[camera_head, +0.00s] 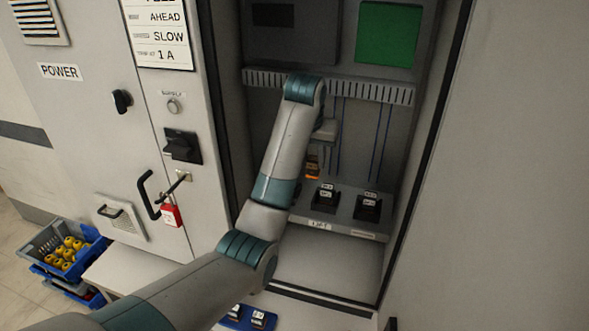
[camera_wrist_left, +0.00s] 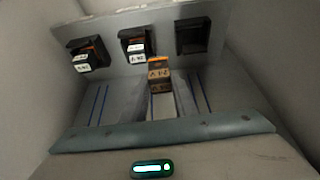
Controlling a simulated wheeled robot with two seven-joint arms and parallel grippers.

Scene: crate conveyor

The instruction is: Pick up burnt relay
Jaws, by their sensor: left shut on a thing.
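The burnt relay is a small orange and dark brown block with printed labels; it shows in the left wrist view (camera_wrist_left: 159,70) and below my wrist in the head view (camera_head: 312,171). My left gripper (camera_wrist_left: 160,92) is shut on it and holds it apart from the sockets, in front of the relay shelf. In the left wrist view one socket (camera_wrist_left: 192,37) is empty. Two dark relays with white labels, (camera_head: 326,197) and (camera_head: 369,205), sit in the other sockets. My right gripper is out of view.
The cabinet's side walls and slotted duct (camera_head: 345,87) close in around my arm. A blue tray (camera_head: 232,323) with labelled relays lies below the opening. A red padlock (camera_head: 172,215) hangs on the left panel. A crate (camera_head: 40,243) with yellow parts stands at far left.

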